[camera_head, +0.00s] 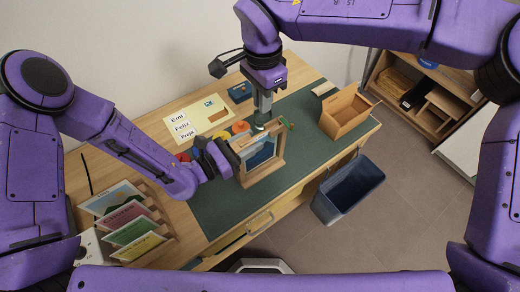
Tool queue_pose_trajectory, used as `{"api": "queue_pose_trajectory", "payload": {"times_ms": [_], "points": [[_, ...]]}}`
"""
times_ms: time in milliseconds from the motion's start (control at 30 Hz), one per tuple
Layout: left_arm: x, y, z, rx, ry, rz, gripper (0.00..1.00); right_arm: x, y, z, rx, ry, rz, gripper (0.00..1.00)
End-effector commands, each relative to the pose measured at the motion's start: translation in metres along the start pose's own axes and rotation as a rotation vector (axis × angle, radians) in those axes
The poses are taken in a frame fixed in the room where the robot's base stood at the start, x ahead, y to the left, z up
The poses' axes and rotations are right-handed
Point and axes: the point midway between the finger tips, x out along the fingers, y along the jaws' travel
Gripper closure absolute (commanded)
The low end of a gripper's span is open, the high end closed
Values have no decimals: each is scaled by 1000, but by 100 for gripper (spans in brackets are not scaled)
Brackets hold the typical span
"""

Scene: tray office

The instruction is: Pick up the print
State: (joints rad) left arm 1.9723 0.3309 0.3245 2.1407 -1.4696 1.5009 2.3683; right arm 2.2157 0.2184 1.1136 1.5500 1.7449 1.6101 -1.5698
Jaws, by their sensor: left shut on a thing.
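A wooden frame (280,160) stands upright on the green mat, with a blue picture, apparently the print (262,153), inside it. My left gripper (232,160) is at the left side of the frame, shut on its edge; the gripper's body hides part of that side. My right gripper (261,124) points down just behind the frame's top edge. Its fingertips are small and partly hidden, so its opening and any contact are unclear.
A rack of coloured cards (130,225) stands at the desk's left end. A wooden box (346,113) is on the right of the green mat (220,208). A name sheet (198,119) and blue box (240,92) lie behind. A dark bin (348,190) stands on the floor.

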Motion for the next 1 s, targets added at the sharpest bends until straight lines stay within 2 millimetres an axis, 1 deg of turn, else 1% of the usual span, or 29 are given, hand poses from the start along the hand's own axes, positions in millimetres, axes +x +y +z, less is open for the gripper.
{"api": "queue_pose_trajectory", "payload": {"times_ms": [100,200,367,600,700,867,900,933,1000], "points": [[0,0,0,-1,-1,-1,100,26,1,1,-1,-3,7,88],[0,0,1,-1,-1,-1,100,46,1,1,-2,-1,5,88],[0,0,0,-1,-1,-1,100,64,0,0,-1,0,3,88],[0,0,1,-1,-1,-1,100,106,-1,1,-1,0,4,88],[0,0,1,-1,-1,-1,100,113,-1,1,0,-1,2,88],[0,0,1,0,-1,-1,100,114,-1,1,0,0,1,88],[0,0,1,0,-1,-1,100,114,-1,1,0,0,1,92],[0,0,1,0,-1,-1,100,113,-1,1,0,0,1,100],[0,0,1,0,-2,-1,100,113,-1,1,0,0,1,100]]}}
